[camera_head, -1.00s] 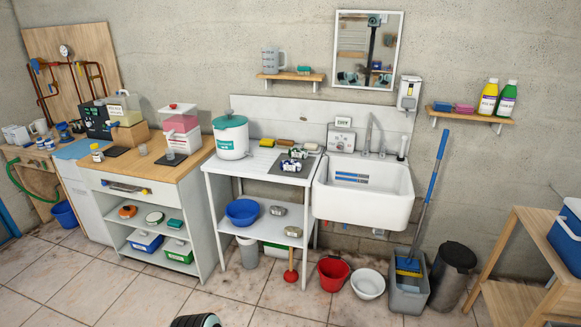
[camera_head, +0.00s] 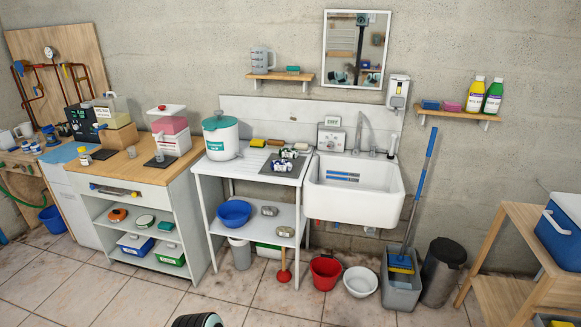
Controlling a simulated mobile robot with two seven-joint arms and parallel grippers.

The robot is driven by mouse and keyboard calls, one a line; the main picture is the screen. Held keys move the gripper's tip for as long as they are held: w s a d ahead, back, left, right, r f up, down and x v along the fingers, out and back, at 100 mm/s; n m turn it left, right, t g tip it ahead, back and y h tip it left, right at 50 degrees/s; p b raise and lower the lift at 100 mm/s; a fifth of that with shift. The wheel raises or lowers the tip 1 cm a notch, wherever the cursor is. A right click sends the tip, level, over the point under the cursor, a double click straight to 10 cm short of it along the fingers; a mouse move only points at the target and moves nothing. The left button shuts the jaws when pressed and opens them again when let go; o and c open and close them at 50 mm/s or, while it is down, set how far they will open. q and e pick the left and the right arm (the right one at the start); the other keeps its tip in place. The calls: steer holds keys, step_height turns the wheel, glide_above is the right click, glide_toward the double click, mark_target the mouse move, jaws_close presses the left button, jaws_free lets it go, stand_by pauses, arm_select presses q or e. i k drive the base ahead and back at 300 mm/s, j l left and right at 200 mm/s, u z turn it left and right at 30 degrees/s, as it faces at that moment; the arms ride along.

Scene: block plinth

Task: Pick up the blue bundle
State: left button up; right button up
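Two small bundles of pale items lie on the dark mat on the white stand, left of the sink (camera_head: 350,207). The nearer bundle (camera_head: 282,165) has a dark blue band; the farther bundle (camera_head: 290,153) looks greener, though both are too small to tell clearly. The nearer one seems to be the blue bundle.
A white pot with a teal lid (camera_head: 221,137) stands left of the mat. A yellow sponge (camera_head: 257,143) and other small items lie behind. A red bucket (camera_head: 325,272), a white bowl (camera_head: 361,281) and a grey mop bucket (camera_head: 401,290) stand on the floor.

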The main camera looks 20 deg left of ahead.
mark_target(282, 165)
steer(key=j+z, duration=0.15)
steer(key=z, duration=0.2)
steer(key=i+j+z, duration=0.1)
steer(key=j+z, duration=0.35)
steer(key=z, duration=0.3)
steer(key=j+z, duration=0.5)
steer(key=j, duration=0.55)
steer(key=k+j, duration=0.1)
steer(key=j, duration=0.35)
steer(key=j+z, duration=0.15)
steer(key=j, duration=0.25)
steer(key=k+j, duration=0.15)
steer(key=j, duration=0.3)
steer(key=k+j+z, duration=0.1)
steer(key=j, duration=0.3)
steer(key=k+j, duration=0.15)
steer(key=j, duration=0.3)
steer(key=z, duration=0.05)
